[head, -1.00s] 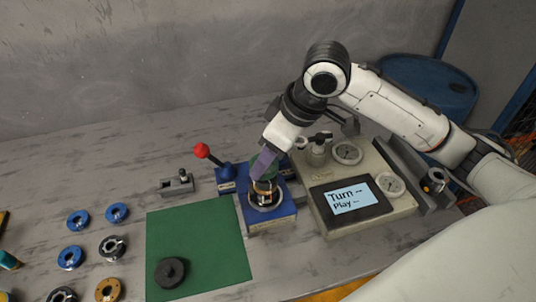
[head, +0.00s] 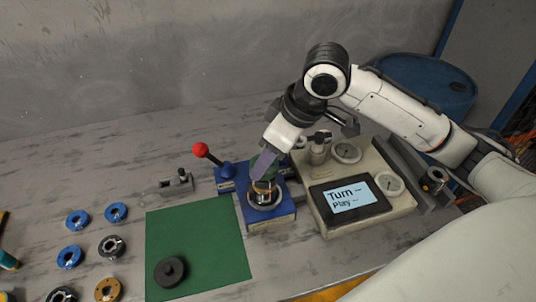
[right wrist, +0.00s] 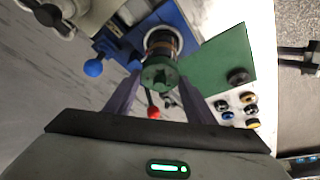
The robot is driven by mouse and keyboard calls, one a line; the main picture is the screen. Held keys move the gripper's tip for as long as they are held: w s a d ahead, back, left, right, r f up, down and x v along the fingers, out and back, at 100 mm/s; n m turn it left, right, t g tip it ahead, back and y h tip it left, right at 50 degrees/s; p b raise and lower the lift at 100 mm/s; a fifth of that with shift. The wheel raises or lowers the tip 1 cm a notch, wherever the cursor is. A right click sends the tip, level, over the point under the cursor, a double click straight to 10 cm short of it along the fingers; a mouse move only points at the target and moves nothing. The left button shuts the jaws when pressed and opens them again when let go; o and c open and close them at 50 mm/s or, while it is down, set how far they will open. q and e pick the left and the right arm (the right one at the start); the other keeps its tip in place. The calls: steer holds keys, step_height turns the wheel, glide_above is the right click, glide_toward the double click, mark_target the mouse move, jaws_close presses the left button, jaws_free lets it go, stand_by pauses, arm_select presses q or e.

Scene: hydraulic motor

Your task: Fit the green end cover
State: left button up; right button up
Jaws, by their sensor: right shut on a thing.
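The green end cover (right wrist: 160,76) is held between the two fingers of my right gripper (right wrist: 150,88) in the right wrist view. In the head view my right gripper (head: 264,164) points down over the blue fixture (head: 270,222), its fingers partly hiding the green cover (head: 270,174). A motor body (head: 265,195) with a metal ring base stands in the fixture, directly under the cover. I cannot tell whether cover and body touch. My left gripper is not in view.
A red-knobbed lever (head: 201,150) stands left of the fixture. A gauge box with a screen (head: 353,196) stands close on the right. A green mat (head: 200,235) carries a black disc (head: 170,271); several ring-shaped parts (head: 70,257) lie further left.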

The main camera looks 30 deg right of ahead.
steer(key=shift+f, duration=0.8)
stand_by(1.9)
steer(key=o, duration=1.8)
steer(key=shift+c, duration=0.2)
steer(key=shift+r, duration=2.7)
steer(key=shift+s+f, duration=0.1)
